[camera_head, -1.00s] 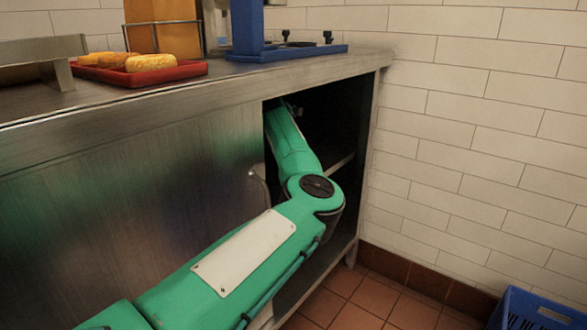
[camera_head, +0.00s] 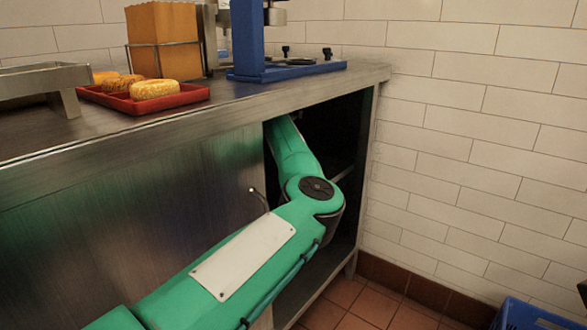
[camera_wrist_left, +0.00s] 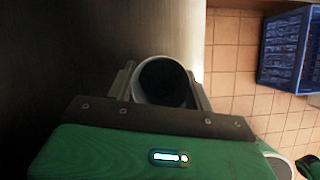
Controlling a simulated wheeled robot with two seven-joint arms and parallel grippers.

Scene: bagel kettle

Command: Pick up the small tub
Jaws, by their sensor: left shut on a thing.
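A small round tub (camera_wrist_left: 163,82), pale outside with a dark inside, shows in the left wrist view. My left gripper (camera_wrist_left: 161,76) is shut on it, with one finger on each side of the tub. In the head view my green left arm reaches into the open right end of the cabinet (camera_head: 345,150). The left gripper and the tub are hidden inside there in that view. My right gripper is not in view.
The steel counter (camera_head: 100,140) lies above the cabinet, with a red tray (camera_head: 165,103) of bagels and a blue stand (camera_head: 300,70) on it. A tiled wall stands close on the right. A blue crate (camera_head: 525,316) is on the floor at lower right.

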